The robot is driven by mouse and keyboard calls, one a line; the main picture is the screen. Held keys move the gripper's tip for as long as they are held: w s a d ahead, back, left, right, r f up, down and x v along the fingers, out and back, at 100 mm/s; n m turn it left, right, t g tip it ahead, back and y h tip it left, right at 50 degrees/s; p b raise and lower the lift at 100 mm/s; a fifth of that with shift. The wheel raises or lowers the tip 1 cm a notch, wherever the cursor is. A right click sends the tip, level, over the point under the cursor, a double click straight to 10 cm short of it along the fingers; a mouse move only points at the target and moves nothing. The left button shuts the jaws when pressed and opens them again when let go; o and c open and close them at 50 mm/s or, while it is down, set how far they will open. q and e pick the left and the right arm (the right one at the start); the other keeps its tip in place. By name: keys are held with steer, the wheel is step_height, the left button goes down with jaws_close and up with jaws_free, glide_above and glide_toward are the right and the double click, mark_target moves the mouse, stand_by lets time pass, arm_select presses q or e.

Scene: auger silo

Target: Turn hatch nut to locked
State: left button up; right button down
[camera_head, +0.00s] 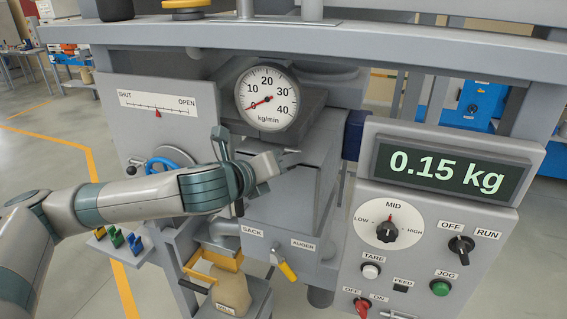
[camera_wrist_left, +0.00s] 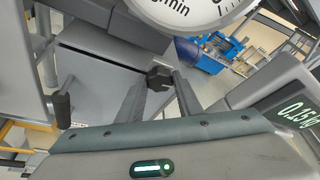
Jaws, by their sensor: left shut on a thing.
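The hatch nut (camera_wrist_left: 159,77) is a dark hexagonal knob in the left wrist view, on the grey machine just below the gauge. My left gripper (camera_head: 281,159) is shut on it, with one finger (camera_wrist_left: 132,102) on its left and the other on its right. In the head view the gripper hides most of the nut, and I cannot read a lock marking there. The grey auger housing (camera_head: 285,195) lies under the gripper. My right gripper is not in view.
The round kg/min gauge (camera_head: 267,97) sits just above the gripper. A blue handwheel (camera_head: 170,163) is behind my left arm. The control panel (camera_head: 425,245) stands at the right, its display (camera_head: 445,170) reading 0.15 kg. A sack (camera_head: 232,292) stands below the spout.

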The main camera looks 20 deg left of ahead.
arm_select(q)
steer(key=shift+d+m+y, duration=0.1)
steer(key=shift+m+y, duration=0.3)
steer(key=shift+m, duration=0.3)
steer(key=shift+f, duration=0.1)
steer(key=o, duration=1)
steer(key=shift+o, duration=0.2)
steer(key=shift+s, duration=0.1)
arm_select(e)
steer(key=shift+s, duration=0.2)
